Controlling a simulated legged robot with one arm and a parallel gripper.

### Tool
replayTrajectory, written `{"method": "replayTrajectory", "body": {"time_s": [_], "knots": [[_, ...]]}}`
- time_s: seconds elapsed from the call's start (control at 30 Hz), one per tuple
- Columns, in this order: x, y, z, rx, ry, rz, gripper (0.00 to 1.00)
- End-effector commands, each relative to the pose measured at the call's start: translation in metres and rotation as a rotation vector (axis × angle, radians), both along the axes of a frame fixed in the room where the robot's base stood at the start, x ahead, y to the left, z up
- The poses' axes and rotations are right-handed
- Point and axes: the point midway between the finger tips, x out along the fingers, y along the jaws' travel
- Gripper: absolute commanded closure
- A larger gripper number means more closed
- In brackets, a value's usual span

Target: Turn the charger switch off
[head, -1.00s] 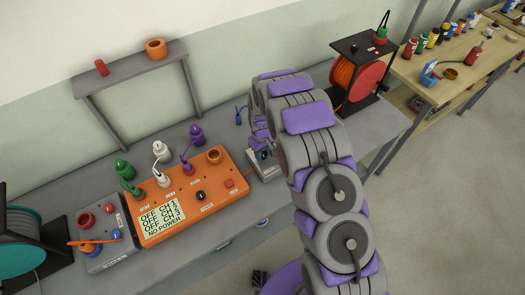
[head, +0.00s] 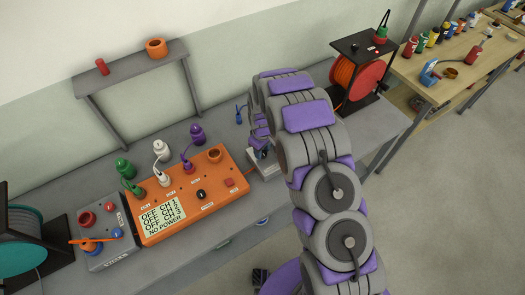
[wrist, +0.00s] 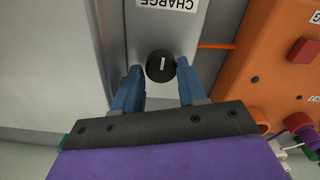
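The charger switch (wrist: 160,66) is a round black knob with a white line that points up and down in the wrist view. It sits on a light grey box (wrist: 160,25) marked CHARGE, with the lettering upside down. My gripper (wrist: 159,80) has two blue fingers, open, one on each side of the knob. A gap shows between each finger and the knob; I cannot tell how far above the box the tips are. In the head view the grey box (head: 266,172) is partly hidden behind my arm, and its knob cannot be made out.
An orange unit (head: 200,195) with a screen reading OFF and NO POWER stands just left of the charger in the head view. An orange cable (wrist: 216,46) runs between them. A red reel (head: 365,82) stands on the bench to the right.

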Motion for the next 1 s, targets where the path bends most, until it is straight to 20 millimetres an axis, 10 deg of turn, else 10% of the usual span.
{"method": "replayTrajectory", "body": {"time_s": [0.2,1.0], "knots": [[-0.0022,-0.0010,-0.0012,-0.002,0.006,-0.001,0.40],[-0.0038,-0.0050,-0.0033,-0.001,0.012,-0.211,0.40]]}}
